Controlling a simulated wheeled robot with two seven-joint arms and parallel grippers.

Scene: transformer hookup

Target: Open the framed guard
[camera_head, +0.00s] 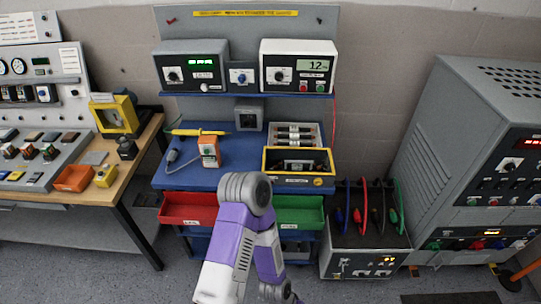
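A yellow-framed unit (325,166) sits at the right front of the blue bench, and its frame looks like the framed guard. The frame surrounds a dark interior with a pale part inside. I cannot tell from here whether a clear cover lies across it. One of my arms, purple and white with a grey joint, rises from the bottom middle in front of the bench and bends back down. Its far end is cut off at the bottom edge. I see no gripper fingers, and nothing of mine touches the yellow frame.
Behind the frame is a rack of cylinders (295,135). An orange-and-white device (209,151) and a yellow probe (198,132) lie to its left. Red (188,208) and green (298,211) bins hang in front. A cable box (365,245) stands right; another yellow frame (104,116) is on the left table.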

